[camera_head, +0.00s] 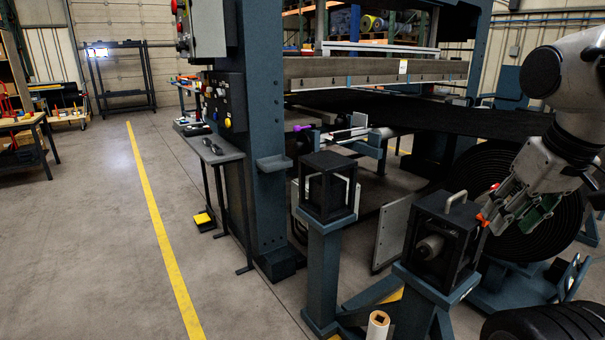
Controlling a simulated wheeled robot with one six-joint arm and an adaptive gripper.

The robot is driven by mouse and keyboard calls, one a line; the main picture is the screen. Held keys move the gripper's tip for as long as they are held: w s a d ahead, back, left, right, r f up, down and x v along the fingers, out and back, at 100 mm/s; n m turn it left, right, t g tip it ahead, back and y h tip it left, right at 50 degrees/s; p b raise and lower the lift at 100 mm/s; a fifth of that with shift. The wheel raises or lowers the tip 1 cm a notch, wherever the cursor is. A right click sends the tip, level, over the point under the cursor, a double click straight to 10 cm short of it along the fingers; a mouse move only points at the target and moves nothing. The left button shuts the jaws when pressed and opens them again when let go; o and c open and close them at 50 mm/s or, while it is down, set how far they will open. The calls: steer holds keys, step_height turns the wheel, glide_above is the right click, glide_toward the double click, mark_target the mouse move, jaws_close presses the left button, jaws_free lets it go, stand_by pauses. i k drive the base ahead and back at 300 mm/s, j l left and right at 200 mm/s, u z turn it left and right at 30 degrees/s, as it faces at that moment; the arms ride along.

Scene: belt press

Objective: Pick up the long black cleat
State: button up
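I cannot pick out a long black cleat for certain. Small dark items (213,146) lie on the grey side table (222,157) left of the press column, too small to name. My gripper (490,214) is at the right, beside the right black box frame (441,240) and in front of the large black belt roll (543,232). A small orange-red part (482,220) shows at its tip. I cannot tell whether it belongs to the frame or is touched. The fingers are too small and overlapped to show their opening.
The blue press column (257,130) stands at centre. Another black box frame (328,186) sits on a blue post. A yellow pedal (202,219) is on the floor. A cardboard-coloured tube (378,325) is at the bottom. Open floor lies left, along a yellow line (160,225).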

mark_target(342, 136)
steer(key=i+j+z, duration=0.2)
steer(key=j, duration=0.45)
steer(key=i+j+z, duration=0.1)
steer(key=j+z, duration=0.15)
steer(key=j, duration=0.45)
steer(key=j+z, duration=0.2)
steer(key=j, duration=0.45)
steer(key=i+j+z, duration=0.3)
steer(key=i+j, duration=0.15)
steer(key=j, duration=0.2)
steer(key=i+j+z, duration=0.15)
steer(key=j, duration=0.25)
steer(key=i+j+z, duration=0.15)
steer(key=j, duration=0.2)
steer(key=i+j+z, duration=0.15)
steer(key=j, duration=0.25)
steer(key=i+j+z, duration=0.15)
steer(key=j, duration=0.3)
steer(key=i+j+z, duration=0.2)
steer(key=j, duration=0.25)
steer(key=i+j, duration=0.15)
steer(key=j, duration=0.2)
steer(key=i+j+z, duration=0.15)
steer(key=i+j, duration=0.15)
steer(key=j, duration=0.4)
steer(key=i+l+z, duration=0.05)
